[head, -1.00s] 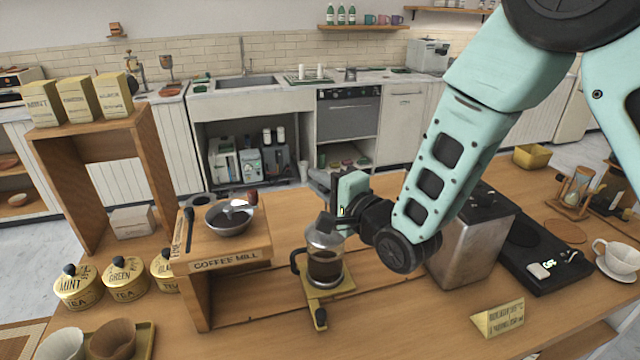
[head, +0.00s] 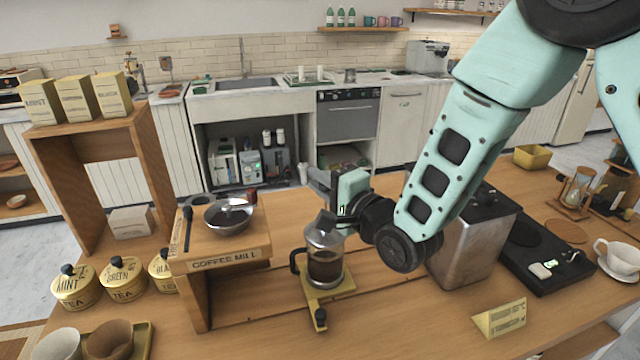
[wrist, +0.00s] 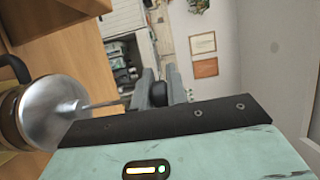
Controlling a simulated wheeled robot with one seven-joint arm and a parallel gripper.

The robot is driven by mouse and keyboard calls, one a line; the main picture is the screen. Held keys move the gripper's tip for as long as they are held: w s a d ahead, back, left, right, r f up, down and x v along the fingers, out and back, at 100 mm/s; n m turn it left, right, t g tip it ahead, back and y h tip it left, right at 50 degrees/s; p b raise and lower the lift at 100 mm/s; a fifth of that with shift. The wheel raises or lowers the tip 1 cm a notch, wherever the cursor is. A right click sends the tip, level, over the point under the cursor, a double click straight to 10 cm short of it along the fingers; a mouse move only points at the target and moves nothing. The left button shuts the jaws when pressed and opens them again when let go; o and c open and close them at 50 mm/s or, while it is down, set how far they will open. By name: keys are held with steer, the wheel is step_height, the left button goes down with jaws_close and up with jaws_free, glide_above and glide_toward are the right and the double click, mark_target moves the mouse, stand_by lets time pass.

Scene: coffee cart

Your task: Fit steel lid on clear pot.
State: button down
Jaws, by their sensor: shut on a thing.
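The clear pot (head: 325,268) stands upright on a yellow stand, with dark contents and a black handle on its left. The domed steel lid (head: 321,239) is at the pot's top, level with its rim. I cannot tell whether it is fully seated. In the wrist view, the lid (wrist: 52,108) is at the left, with a thin rod running to a dark knob (wrist: 158,94). My gripper (wrist: 163,90) is shut on this knob, the lid's handle. In the head view, my gripper (head: 325,183) is above the pot; its hand hides the knob.
A wooden coffee mill stand (head: 230,258) with a bowl is left of the pot. A steel box (head: 472,255) stands to the right, beside a black scale (head: 550,262). A yellow sign (head: 500,318) is at the front right. The counter in front of the pot is mostly clear.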

steer(key=shift+f+b, duration=0.55)
stand_by(0.4)
steer(key=c, duration=1.7)
jaws_free()
